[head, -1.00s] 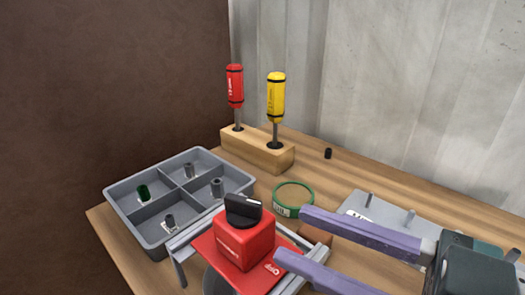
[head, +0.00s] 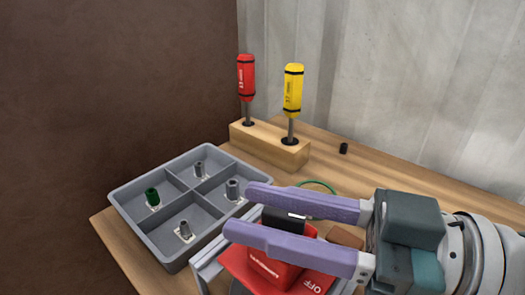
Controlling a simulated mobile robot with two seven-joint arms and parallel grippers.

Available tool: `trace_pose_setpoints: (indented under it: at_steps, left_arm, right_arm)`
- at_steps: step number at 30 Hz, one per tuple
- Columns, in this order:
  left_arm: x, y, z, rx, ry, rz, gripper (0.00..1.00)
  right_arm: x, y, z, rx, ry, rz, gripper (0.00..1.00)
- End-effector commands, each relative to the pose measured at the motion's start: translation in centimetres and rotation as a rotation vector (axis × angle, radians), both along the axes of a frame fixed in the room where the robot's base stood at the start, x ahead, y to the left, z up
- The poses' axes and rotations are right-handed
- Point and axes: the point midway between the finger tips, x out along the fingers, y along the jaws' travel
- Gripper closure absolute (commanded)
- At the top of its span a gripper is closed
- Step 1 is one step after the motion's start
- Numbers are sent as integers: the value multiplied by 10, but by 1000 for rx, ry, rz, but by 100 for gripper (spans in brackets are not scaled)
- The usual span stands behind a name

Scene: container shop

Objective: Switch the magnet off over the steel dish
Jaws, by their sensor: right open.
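The red magnet block (head: 262,270) stands on a red plate (head: 312,287) with a white "OFF" mark at its right. Its black knob (head: 284,218) sits on top and carries a short white line. My right gripper (head: 247,210) is open. Its two purple fingers lie on either side of the knob in the picture, one behind and one in front. I cannot tell whether they touch it. The front finger hides part of the block. Only a sliver of the round grey steel dish (head: 236,288) shows under the plate at the bottom edge. My left gripper is out of view.
A grey four-compartment tray (head: 170,262) with small posts, one green, stands at the left. A wooden block (head: 262,143) holds a red and a yellow screwdriver behind. A green ring (head: 318,184) is partly hidden behind the gripper. A small black piece (head: 343,148) lies near the wall.

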Motion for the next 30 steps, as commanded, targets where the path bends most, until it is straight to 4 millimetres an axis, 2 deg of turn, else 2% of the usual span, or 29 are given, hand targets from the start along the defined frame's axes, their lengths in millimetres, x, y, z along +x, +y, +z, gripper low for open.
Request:
trace_pose_setpoints:
  at_steps: [3,6,14,25,30]
  left_arm:
    - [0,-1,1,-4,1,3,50]
    - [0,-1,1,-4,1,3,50]
    - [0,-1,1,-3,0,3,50]
    - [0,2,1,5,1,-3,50]
    - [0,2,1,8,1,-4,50]
  right_arm:
    - [3,13,1,2,-1,1,57]
    - [5,18,0,0,-1,-1,57]
    - [5,19,0,-1,-1,-1,57]
    - [5,19,0,0,-1,-1,99]
    - [5,19,0,0,-1,-1,100]
